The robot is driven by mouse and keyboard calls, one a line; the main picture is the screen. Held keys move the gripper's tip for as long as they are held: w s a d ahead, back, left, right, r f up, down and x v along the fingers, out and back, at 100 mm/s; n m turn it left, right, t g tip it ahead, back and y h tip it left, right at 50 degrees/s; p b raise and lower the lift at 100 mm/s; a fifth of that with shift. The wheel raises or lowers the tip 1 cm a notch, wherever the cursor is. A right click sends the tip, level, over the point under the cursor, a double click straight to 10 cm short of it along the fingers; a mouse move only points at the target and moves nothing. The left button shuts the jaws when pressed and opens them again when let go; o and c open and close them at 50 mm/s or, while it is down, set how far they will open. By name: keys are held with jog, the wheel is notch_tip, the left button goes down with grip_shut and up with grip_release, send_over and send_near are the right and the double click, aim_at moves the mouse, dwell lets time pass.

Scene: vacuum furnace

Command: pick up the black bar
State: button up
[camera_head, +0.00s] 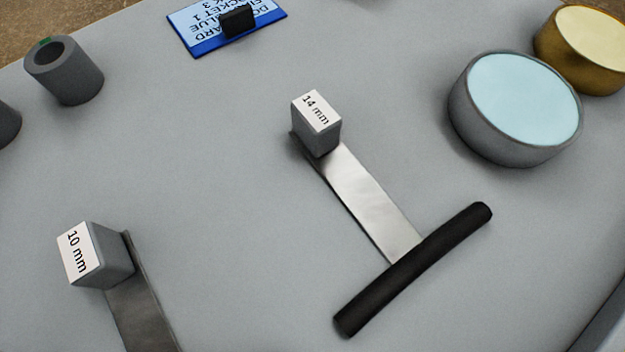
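The black bar (415,269) is a dark rod with rounded ends at the lower right of the middle. It lies slantwise, from lower left to upper right. It meets the near end of a flat metal strip (372,205), whose far end meets a grey block (316,122) with a white "14 mm" label. Whether the bar is fixed to the strip or rests on it, I cannot tell. My gripper is not in view.
A grey block marked "10 mm" (95,255) with another metal strip (140,312) is at lower left. A round grey dish with pale blue top (515,110), a gold round container (588,50), a grey hollow cylinder (64,72) and a blue card (225,22) stand farther back. Grey surface (230,190) between is clear.

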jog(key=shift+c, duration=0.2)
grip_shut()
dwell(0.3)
